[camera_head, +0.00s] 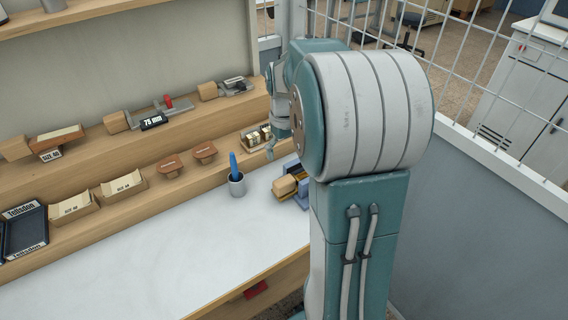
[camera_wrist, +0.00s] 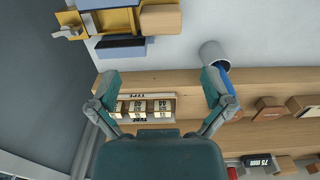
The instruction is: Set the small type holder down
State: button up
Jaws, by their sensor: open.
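My gripper (camera_wrist: 160,80) is open and empty in the wrist view, its two fingers wide apart. Between and below the fingers, a small box marked TYPE (camera_wrist: 147,96) with several labelled packs sits on the wooden shelf; I cannot tell the height gap. In the head view the gripper (camera_head: 269,148) is partly hidden by my arm near that box. A brass-coloured holder with a wooden handle (camera_wrist: 160,19), likely the small type holder, rests in or beside a blue stand (camera_wrist: 121,47) on the white table. It also shows in the head view (camera_head: 286,187), partly hidden by my arm.
A grey cup (camera_head: 237,186) with a blue tool stands on the table, near the right finger in the wrist view. Other wood-handled holders (camera_head: 118,121) lie on the upper step. Card boxes (camera_head: 122,187) line the lower step. The table's middle is clear.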

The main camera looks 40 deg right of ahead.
jog(key=s+a+r+t, duration=0.1)
jog(key=s+a+r, duration=0.25)
jog(key=a, duration=0.25)
jog(key=s+a+r+t, duration=0.1)
jog(key=s+a+r, duration=0.1)
jog(key=a+r, duration=0.25)
jog(key=s+a+t, duration=0.3)
jog(key=s+a, duration=0.6)
jog(key=s, duration=0.2)
jog(key=shift+a+r+n+t, duration=0.25)
jog(key=shift+a+n+t, duration=0.05)
jog(key=shift+a, duration=0.05)
